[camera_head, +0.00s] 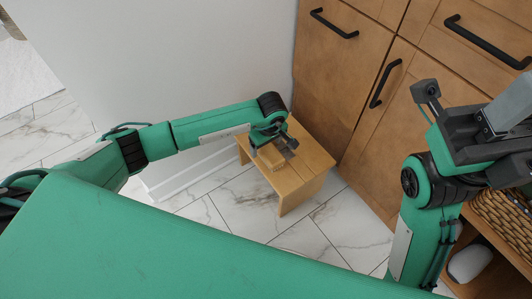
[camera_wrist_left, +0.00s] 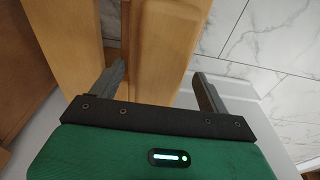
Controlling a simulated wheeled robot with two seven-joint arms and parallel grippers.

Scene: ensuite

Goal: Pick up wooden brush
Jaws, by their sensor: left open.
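A small wooden stool (camera_head: 312,160) with a slatted top stands on the floor against the cabinet. A light tan wooden piece (camera_head: 273,170), which may be the wooden brush, shows on the stool's top, partly hidden by my left gripper (camera_head: 276,150). I cannot make out bristles. My left gripper is open, over the stool's near part. In the left wrist view, a smooth wooden surface (camera_wrist_left: 168,45) lies beyond and between the two open fingers (camera_wrist_left: 160,75); I cannot tell whether it is stool or brush. My right gripper (camera_head: 475,125) is raised at the right, its jaws unclear.
Wooden cabinets (camera_head: 340,70) with black handles stand right behind the stool. A white wall (camera_head: 210,55) is at the left. A wicker basket (camera_head: 505,220) and a white rounded object (camera_head: 470,262) are at the lower right. The marble floor (camera_head: 335,230) before the stool is clear.

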